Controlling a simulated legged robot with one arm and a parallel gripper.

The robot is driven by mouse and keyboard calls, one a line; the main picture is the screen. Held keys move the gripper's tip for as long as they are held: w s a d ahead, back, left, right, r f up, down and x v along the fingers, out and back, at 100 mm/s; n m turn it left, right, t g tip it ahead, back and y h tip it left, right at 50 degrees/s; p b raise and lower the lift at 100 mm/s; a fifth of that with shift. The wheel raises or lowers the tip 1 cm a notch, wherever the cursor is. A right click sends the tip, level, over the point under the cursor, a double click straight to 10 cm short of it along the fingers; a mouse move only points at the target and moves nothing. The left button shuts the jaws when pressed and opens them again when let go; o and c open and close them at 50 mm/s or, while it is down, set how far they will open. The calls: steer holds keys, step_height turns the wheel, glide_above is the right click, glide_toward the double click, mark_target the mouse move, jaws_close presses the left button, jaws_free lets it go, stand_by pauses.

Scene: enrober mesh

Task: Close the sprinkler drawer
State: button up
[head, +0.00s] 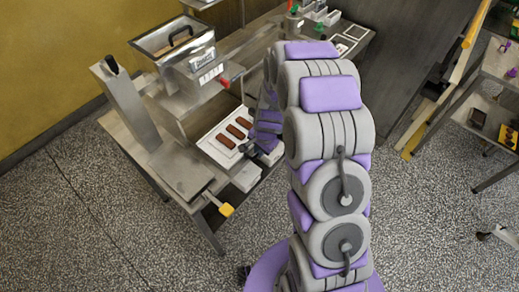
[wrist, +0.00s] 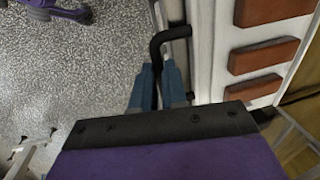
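The sprinkler drawer (head: 203,143) is a pale tray holding brown bars, and it sticks out from under the metal hopper unit (head: 183,57). In the wrist view its pale front edge (wrist: 205,55) runs beside a bent black handle (wrist: 170,36). My gripper (wrist: 158,66) has its blue fingers on both sides of the handle bar, close against it, with the bar between them. In the head view my gripper (head: 254,150) is at the right side of the drawer, partly hidden by my arm.
A metal post (head: 127,103) and a yellow-handled lever (head: 226,210) stand at the bench's left and front. A red knob (head: 224,83) is on the hopper's right. Another table (head: 497,65) stands far right. Speckled floor is clear in front.

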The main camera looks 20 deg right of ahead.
mark_target(232, 129)
steer(key=shift+d, duration=0.25)
jaws_close()
steer(key=shift+d, duration=0.3)
steer(key=w+a+p, duration=0.1)
steer(key=w+a, duration=0.2)
steer(key=w, duration=0.1)
steer(key=w+a+p, duration=0.2)
steer(key=w, duration=0.2)
steer(key=w+a+p, duration=0.2)
steer(key=w+a, duration=0.1)
steer(key=w, duration=0.1)
steer(key=shift+a, duration=0.35)
steer(key=o, duration=0.6)
jaws_free()
steer(key=shift+r, duration=0.1)
